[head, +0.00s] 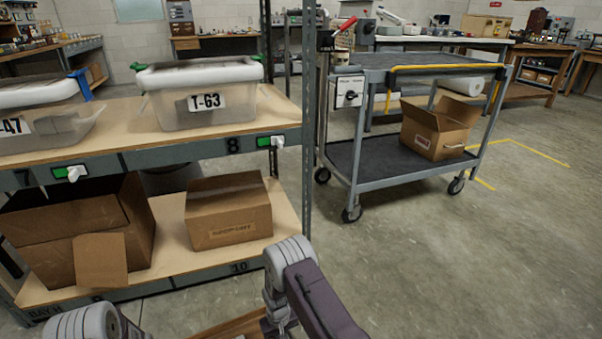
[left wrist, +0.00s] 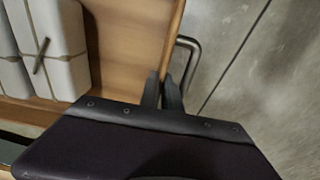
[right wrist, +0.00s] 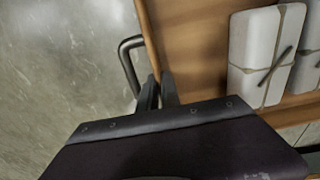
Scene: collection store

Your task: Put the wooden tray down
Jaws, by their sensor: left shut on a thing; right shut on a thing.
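The wooden tray (head: 238,327) shows only as a strip at the bottom of the head view; the rest is cut off. In the left wrist view, my left gripper (left wrist: 163,88) is shut on a side wall of the tray (left wrist: 130,45), near a metal handle (left wrist: 190,50). In the right wrist view, my right gripper (right wrist: 158,88) is shut on a wall of the tray (right wrist: 190,50), beside another metal handle (right wrist: 126,55). White wrapped bundles tied with string (left wrist: 60,45) lie in the tray, and they also show in the right wrist view (right wrist: 262,50).
A metal shelf rack (head: 205,147) stands at left, with lidded bins (head: 200,95) above and cardboard boxes (head: 228,210) below. A grey cart (head: 370,155) carrying an open box (head: 438,128) stands ahead. Concrete floor (head: 470,260) is clear at right.

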